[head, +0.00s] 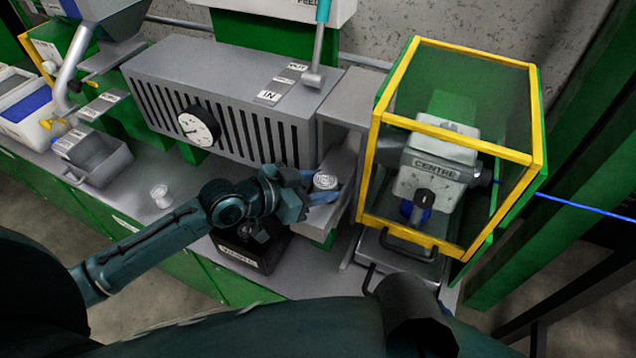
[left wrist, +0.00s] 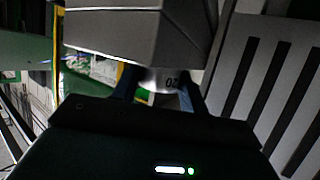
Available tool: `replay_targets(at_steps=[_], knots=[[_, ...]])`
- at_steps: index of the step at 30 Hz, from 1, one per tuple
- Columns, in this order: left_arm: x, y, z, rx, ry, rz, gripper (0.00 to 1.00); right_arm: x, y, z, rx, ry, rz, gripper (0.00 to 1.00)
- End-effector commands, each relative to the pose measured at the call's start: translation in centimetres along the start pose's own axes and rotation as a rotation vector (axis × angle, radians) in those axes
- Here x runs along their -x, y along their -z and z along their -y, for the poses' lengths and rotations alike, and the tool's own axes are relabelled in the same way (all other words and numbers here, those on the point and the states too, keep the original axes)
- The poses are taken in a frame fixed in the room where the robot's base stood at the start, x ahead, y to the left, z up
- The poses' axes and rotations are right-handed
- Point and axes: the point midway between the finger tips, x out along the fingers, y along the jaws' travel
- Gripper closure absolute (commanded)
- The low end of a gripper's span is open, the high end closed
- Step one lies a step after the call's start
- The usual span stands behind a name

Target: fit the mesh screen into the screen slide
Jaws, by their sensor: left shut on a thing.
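My left gripper (head: 318,191) is shut on the mesh screen (head: 326,179), a small round whitish piece with a ringed top, near the right end of the grey slotted housing. In the left wrist view the screen (left wrist: 171,80) sits between the blue fingers of my left gripper (left wrist: 165,90) and carries a "20" mark. A grey block (head: 345,205), which looks like the screen slide, is beside and below the screen. Its opening is not clear, and I cannot tell whether the screen touches it. My right gripper is not in view.
The grey slotted housing (head: 230,95) with a dial stands behind my left arm. A yellow-framed clear guard (head: 375,150) is close on the right. A small white round piece (head: 160,195) and a grey bin (head: 95,160) are on the bench at left. A blue cable (head: 585,205) runs off right.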

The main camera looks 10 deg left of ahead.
Motion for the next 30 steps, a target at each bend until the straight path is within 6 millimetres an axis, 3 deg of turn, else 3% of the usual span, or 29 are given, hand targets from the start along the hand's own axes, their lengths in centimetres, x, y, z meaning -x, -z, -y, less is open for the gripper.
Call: replay_targets(at_steps=[11, 12, 20, 30], knots=[[-0.09, -0.16, 0.01, -0.001, 0.0, -0.001, 0.83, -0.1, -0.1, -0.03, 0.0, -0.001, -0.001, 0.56], [-0.09, -0.16, 0.01, -0.001, 0.0, -0.001, 0.53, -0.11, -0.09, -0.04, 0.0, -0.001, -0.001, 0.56], [-0.12, -0.2, -0.17, 0.001, -0.003, -0.001, 0.32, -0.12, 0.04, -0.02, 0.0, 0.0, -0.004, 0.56], [-0.17, -0.27, -0.54, 0.007, -0.011, 0.0, 0.31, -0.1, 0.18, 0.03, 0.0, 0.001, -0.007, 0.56]])
